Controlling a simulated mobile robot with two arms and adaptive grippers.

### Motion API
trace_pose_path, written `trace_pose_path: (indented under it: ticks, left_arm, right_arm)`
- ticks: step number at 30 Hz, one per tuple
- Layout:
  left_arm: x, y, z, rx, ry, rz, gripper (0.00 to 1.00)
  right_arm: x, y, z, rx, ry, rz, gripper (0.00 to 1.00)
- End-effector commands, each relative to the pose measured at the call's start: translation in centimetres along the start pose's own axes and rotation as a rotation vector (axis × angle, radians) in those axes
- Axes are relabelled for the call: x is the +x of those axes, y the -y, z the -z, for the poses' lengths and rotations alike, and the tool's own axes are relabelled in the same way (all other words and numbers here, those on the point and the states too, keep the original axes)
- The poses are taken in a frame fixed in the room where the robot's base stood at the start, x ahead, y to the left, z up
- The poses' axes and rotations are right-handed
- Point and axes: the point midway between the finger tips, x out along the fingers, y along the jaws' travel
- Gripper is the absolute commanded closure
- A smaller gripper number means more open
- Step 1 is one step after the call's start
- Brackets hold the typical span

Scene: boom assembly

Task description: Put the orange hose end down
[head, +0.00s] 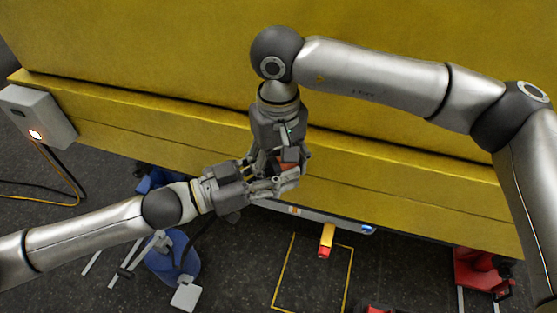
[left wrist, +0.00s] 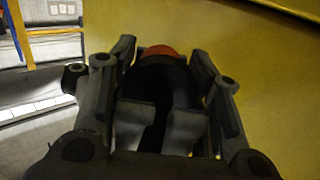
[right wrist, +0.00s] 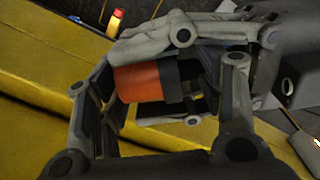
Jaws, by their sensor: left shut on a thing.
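The orange hose end (right wrist: 140,82) is a short orange cylinder with a dark collar. Its orange rim (left wrist: 160,50) also shows in the left wrist view, between my left fingers. My left gripper (head: 279,181) is shut on it and holds it in the air in front of the yellow boom. My right gripper (head: 283,163) reaches down from above at the same spot. In the right wrist view its fingers (right wrist: 168,85) stand wide apart, with the hose end and my left fingers between them. In the head view the two grippers mostly hide the hose end.
The long yellow boom (head: 150,50) fills the back, close behind both grippers. A grey box (head: 38,115) with a lit lamp and cables is at the left. A blue object (head: 172,258) and a red object (head: 480,272) stand on the dark floor. A yellow floor outline (head: 348,280) lies in front.

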Motion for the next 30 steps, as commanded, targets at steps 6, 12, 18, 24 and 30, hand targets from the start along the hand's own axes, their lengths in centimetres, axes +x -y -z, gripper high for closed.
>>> trace_pose_path:
  ticks: [6,12,18,24,30]
  left_arm:
    - [0.0,0.0,0.1,0.001,-0.001,-0.001,0.54]
    - [0.0,0.0,0.1,0.000,-0.001,0.000,0.30]
    - [0.0,0.0,0.0,0.000,0.000,0.000,0.30]
    - [-0.5,0.1,-0.1,0.000,0.001,0.001,0.30]
    - [-3.1,0.1,-0.1,0.000,0.005,0.003,0.30]
  right_arm:
    - [-0.1,0.0,0.0,0.000,0.000,0.001,0.68]
    - [-0.1,0.0,0.0,0.000,0.000,0.001,0.68]
    - [-0.1,0.0,0.0,0.000,0.000,0.000,0.68]
    - [-0.1,0.0,0.0,0.000,0.000,0.000,0.68]
    - [-0.1,0.0,0.0,0.000,0.000,0.000,0.68]
